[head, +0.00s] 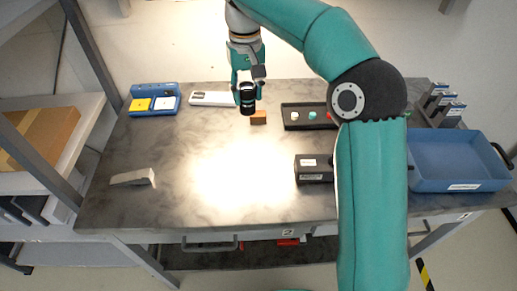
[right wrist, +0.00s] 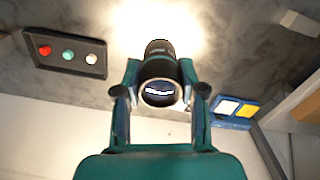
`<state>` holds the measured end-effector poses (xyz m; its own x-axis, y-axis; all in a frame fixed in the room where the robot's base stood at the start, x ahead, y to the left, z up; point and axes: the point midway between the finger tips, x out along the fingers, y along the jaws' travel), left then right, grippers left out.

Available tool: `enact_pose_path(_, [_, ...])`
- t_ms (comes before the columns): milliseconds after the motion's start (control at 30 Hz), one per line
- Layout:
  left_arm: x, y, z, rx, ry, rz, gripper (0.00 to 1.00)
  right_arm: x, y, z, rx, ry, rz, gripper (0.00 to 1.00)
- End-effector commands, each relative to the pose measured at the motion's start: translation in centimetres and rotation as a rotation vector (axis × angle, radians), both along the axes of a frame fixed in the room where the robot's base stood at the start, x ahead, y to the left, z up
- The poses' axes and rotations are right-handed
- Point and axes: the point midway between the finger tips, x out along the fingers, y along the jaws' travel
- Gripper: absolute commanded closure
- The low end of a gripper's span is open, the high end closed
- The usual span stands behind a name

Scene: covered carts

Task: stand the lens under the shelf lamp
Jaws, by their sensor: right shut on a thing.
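A black lens (head: 247,101) is in my right gripper (head: 246,84), above the far part of the grey marbled table. In the right wrist view the lens (right wrist: 160,62) sits between both fingers (right wrist: 160,92), with its glass end toward the camera. The gripper is shut on it. A bright lit patch (head: 235,170) lies on the table's middle, nearer the front than the lens. The lamp itself is not seen. My left gripper is not in view.
A small brown block (head: 259,118) is close to the lens. A black tray (head: 290,126), a black box (head: 314,168) and a blue bin (head: 460,186) are right. A blue holder (head: 153,91), white device (head: 211,98) and grey piece (head: 132,177) are left. The lit patch is clear.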

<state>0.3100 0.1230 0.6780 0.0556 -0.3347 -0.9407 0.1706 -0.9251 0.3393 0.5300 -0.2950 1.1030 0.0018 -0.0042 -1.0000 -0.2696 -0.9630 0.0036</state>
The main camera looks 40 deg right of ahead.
Motion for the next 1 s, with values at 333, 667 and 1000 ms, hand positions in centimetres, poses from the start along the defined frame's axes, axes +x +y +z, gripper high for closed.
enact_pose_path(333, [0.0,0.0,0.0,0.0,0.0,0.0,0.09,-2.1,-2.6,1.6,0.006,0.005,-0.086,1.0])
enact_pose_path(667, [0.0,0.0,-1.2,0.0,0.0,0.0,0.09,-2.1,-2.6,-7.0,0.006,0.007,-0.085,1.0])
enact_pose_path(1000, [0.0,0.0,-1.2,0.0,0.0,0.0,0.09,-2.0,-2.5,-11.5,0.006,0.001,-0.085,1.0])
